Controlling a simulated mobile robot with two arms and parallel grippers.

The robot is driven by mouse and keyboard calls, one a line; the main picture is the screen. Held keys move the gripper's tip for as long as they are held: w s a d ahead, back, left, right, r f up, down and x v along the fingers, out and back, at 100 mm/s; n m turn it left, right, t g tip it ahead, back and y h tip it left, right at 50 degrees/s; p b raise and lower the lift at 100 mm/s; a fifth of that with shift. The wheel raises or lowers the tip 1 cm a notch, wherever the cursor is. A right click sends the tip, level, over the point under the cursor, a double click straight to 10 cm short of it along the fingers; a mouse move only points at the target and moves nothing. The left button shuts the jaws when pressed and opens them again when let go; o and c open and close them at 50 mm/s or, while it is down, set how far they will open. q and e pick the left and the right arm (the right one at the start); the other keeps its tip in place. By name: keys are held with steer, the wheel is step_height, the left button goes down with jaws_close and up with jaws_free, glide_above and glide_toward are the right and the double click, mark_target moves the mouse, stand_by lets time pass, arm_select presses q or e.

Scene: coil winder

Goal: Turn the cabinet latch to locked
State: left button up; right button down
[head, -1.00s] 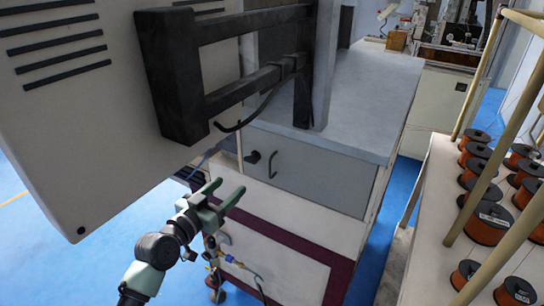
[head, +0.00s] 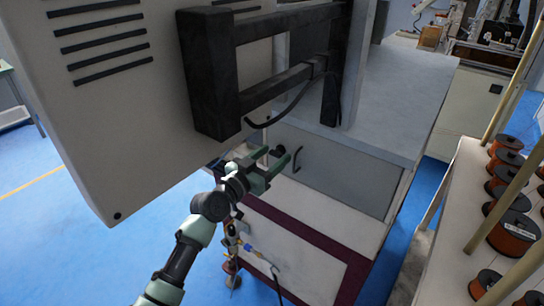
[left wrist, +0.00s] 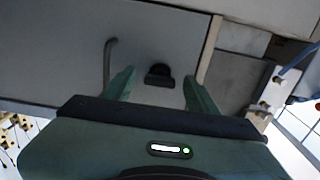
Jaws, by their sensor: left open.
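The grey cabinet door (head: 340,175) sits under the pale cabinet top. Its dark latch knob (head: 279,151) is at the door's left, partly hidden by my gripper in the head view. In the left wrist view the latch (left wrist: 159,76) shows as a dark knob just beyond and between the fingertips. Its exact turn is hard to tell. My left gripper (head: 274,158) is open and empty in front of the latch, with one finger on each side of it. The left gripper also shows in the left wrist view (left wrist: 159,88). My right gripper is not in view.
A curved door handle (head: 297,160) is close to the right of the latch. A large grey box (head: 110,110) on a dark bracket (head: 215,85) hangs above and left of my arm. Copper spools (head: 512,232) stand on a bench at right. Hoses and fittings (head: 232,250) are below.

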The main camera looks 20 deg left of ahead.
arm_select(q)
jaws_close()
steer(key=shift+n, duration=0.3)
steer(key=n, duration=0.3)
steer(key=shift+p, duration=0.4)
steer(key=n+p, duration=0.1)
steer(key=n, duration=0.5)
steer(key=n+p, duration=0.1)
steer(key=n, duration=0.3)
steer(key=shift+n+p, duration=0.8)
steer(key=shift+n, duration=1.3)
